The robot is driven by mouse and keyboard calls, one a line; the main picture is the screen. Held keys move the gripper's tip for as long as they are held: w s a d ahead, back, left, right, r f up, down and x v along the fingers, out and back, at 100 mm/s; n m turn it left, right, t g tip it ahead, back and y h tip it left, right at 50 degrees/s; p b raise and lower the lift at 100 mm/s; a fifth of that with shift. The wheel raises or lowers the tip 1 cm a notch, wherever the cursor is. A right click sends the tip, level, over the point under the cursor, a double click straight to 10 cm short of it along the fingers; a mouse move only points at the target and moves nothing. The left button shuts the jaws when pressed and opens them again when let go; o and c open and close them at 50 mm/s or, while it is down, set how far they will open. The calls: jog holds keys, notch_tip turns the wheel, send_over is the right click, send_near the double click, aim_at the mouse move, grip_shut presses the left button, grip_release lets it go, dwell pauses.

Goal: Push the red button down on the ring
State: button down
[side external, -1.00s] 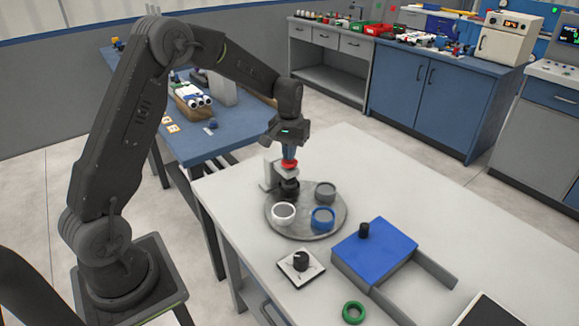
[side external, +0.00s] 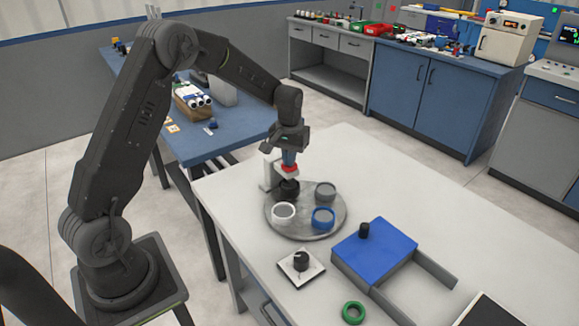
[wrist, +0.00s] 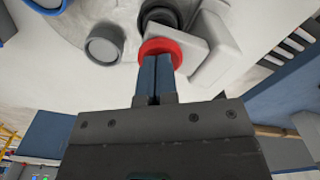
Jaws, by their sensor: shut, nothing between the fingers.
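The red button (side external: 288,168) sits on a white press stand (side external: 268,172) at the back of the round grey turntable (side external: 305,228). It also shows in the wrist view (wrist: 160,46). My gripper (side external: 288,157) is shut and empty, pointing down with its blue fingertips at the red button; they look to be touching it. A black ring-shaped piece (side external: 288,190) is under the button, partly hidden; it shows in the wrist view (wrist: 160,14) too. White (side external: 283,212), blue (side external: 323,217) and grey (side external: 325,192) rings stand on the turntable.
A blue box (side external: 375,250) with a black knob stands right of the turntable. A black dial on a white plate (side external: 300,265) and a green ring (side external: 353,312) lie nearer the front. The table's back right is clear.

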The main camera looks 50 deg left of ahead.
jog(key=shift+f, duration=0.35)
dwell(0.4)
jog(key=shift+r, duration=3.55)
jog(key=shift+s+d+r, duration=0.1)
jog(key=shift+d+r, duration=0.1)
jog(key=shift+r, duration=0.1)
jog(key=s+d+r+m+t, duration=0.2)
jog(key=s+d+r, duration=0.4)
jog(key=s, duration=0.3)
jog(key=s+d+r+m+t, duration=0.2)
jog(key=s+d+r, duration=0.4)
jog(key=s, duration=0.3)
jog(key=s+d+f+m+t, duration=0.1)
jog(key=s+d+m, duration=0.1)
jog(key=s, duration=0.6)
jog(key=shift+s+d+t, duration=0.25)
jog(key=shift+d+t, duration=0.05)
jog(key=shift+d, duration=0.2)
